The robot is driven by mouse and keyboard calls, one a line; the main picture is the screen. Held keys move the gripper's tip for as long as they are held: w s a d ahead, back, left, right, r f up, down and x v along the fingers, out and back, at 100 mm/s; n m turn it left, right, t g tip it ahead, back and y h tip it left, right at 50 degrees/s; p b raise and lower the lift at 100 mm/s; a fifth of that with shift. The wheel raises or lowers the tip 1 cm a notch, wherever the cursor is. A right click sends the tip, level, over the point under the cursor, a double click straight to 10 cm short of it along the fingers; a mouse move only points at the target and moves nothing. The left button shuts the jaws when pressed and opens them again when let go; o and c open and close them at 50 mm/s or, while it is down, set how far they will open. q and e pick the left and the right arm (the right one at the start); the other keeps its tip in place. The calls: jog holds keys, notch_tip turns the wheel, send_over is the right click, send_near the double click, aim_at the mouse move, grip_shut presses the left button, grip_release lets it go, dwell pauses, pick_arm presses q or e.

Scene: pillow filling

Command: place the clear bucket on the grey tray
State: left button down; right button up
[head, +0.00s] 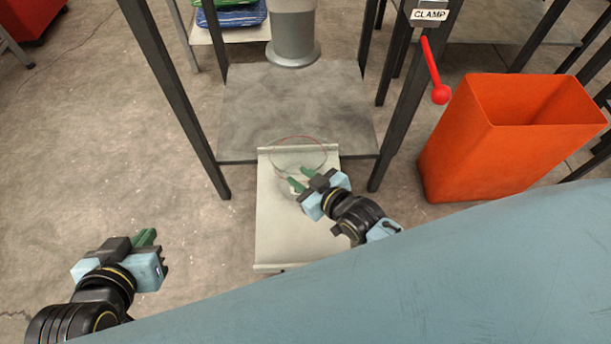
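The clear bucket (297,139) is see-through, with a thin reddish rim, and stands over the far end of the light grey tray (275,235). Its base is too faint to tell exactly where it rests. My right gripper (301,179) is at the bucket's near side, its two green fingers apart with a gap between them. Whether they touch the bucket's wall is not clear. My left gripper (146,239) is away to the left of the tray, above the floor. Its green fingers overlap in this view, and nothing shows in them.
A dark grey platform (297,95) lies between black frame legs behind the tray, under a grey spout (293,35). A red-knobbed lever (440,93) hangs beside a right leg. An orange bin (460,150) stands at right.

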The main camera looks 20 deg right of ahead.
pick_arm(q)
jog(key=shift+s+a+f+g+y, duration=0.2)
jog(key=shift+s+a+f+g, duration=0.05)
jog(key=shift+s+f+g, duration=0.2)
jog(key=shift+s+a+f+g+y, duration=0.2)
jog(key=shift+s+f+g, duration=0.15)
jog(key=shift+s, duration=0.1)
pick_arm(e)
jog(key=s+d+r+m+g+h, duration=0.2)
jog(key=s+d+r, duration=0.4)
jog(key=s+r, duration=0.6)
jog(key=shift+d+m+g+h, duration=0.2)
jog(key=shift+m+g+h, duration=0.2)
jog(key=shift+g+h, duration=0.55)
jog(key=shift+r, duration=0.1)
